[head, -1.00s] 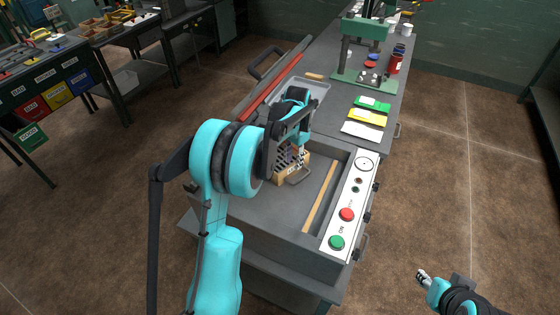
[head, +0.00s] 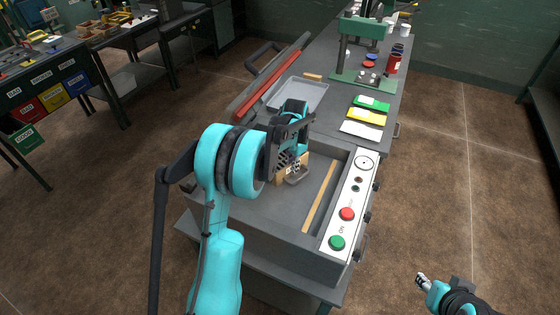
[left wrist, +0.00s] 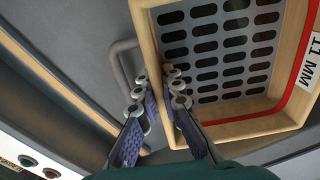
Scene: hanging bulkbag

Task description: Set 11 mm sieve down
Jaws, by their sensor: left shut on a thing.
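The 11 mm sieve has a wooden frame (left wrist: 148,45), a slotted dark plate and a label reading 11 MM in the left wrist view. In the head view only a bit of the sieve (head: 280,178) shows beneath my left gripper (head: 292,158), with a grey handle beside it. My left gripper, also in the left wrist view (left wrist: 158,100), is shut on the sieve's wooden side wall, one finger on each side. The sieve is over the recessed bed of the bench machine; whether it touches the bed is hidden. My right gripper (head: 422,278) is low at the right, away from the bench; its opening is unclear.
The machine's control panel (head: 348,205) has red and green buttons. A wooden strip (head: 319,197) lies in the bed. Behind are a grey tray (head: 300,93), coloured cards (head: 368,110) and a green press (head: 362,50). A grey metal handle (left wrist: 122,65) shows beside the sieve.

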